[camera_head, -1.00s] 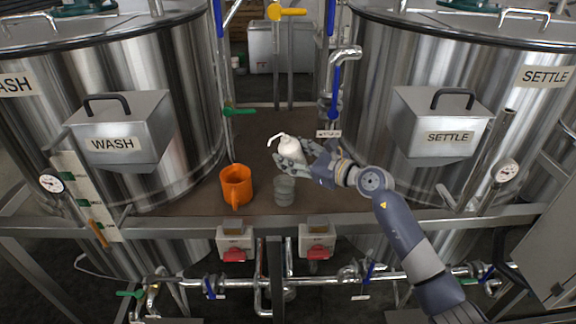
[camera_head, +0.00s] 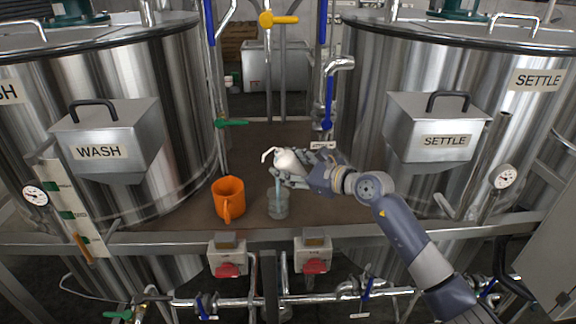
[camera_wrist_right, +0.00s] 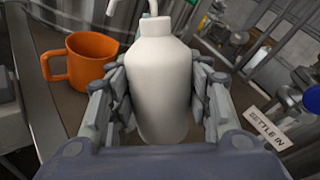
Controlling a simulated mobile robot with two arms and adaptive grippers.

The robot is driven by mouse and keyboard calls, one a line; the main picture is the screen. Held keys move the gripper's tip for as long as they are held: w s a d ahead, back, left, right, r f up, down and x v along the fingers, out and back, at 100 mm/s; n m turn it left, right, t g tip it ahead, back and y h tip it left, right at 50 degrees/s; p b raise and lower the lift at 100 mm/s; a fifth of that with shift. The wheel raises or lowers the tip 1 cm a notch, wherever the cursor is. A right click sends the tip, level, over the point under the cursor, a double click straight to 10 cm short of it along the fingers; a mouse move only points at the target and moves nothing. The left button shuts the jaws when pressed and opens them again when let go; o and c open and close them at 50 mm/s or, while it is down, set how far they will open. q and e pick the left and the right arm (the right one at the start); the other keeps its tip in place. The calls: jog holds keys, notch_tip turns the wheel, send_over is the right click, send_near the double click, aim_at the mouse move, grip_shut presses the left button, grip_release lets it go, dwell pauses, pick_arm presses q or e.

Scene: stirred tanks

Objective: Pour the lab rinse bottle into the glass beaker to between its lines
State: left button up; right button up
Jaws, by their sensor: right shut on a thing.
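The white lab rinse bottle (camera_head: 288,160) is held tilted in my right gripper (camera_head: 290,174), its bent spout toward the left. In the right wrist view the bottle (camera_wrist_right: 160,80) sits between both fingers of the gripper (camera_wrist_right: 160,100), which are shut on its sides. The clear glass beaker (camera_head: 279,207) stands upright on the brown surface below the bottle. A thin pale bluish streak runs down from by the bottle to the beaker. The beaker's lines and level are too small to read. My left gripper is not in view.
An orange mug (camera_head: 228,198) stands just left of the beaker, and also shows in the right wrist view (camera_wrist_right: 84,60). The WASH tank (camera_head: 110,60) and SETTLE tank (camera_head: 400,60) flank the brown surface (camera_head: 262,135). A metal rail (camera_head: 190,243) runs along its front.

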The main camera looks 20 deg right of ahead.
aim_at(303, 172)
jog(key=shift+w+d+f+n+g+h+p, duration=0.15)
jog(key=shift+d+f+n+h+p, duration=0.15)
jog(key=shift+n+h+p, duration=0.3)
jog(key=shift+s+d+f+n+g+h+p, duration=0.15)
jog(key=shift+d+n+h+p, duration=0.35)
jog(key=shift+n, duration=0.3)
dwell(0.5)
jog(key=shift+w+d+f+n+h, duration=0.1)
jog(key=shift+d+f+n+h, duration=0.1)
jog(key=shift+f+n+h, duration=0.3)
jog(key=shift+d+f+n+b, duration=0.15)
jog(key=shift+f+n+b, duration=0.1)
jog(key=shift+n+b, duration=0.4)
dwell(0.7)
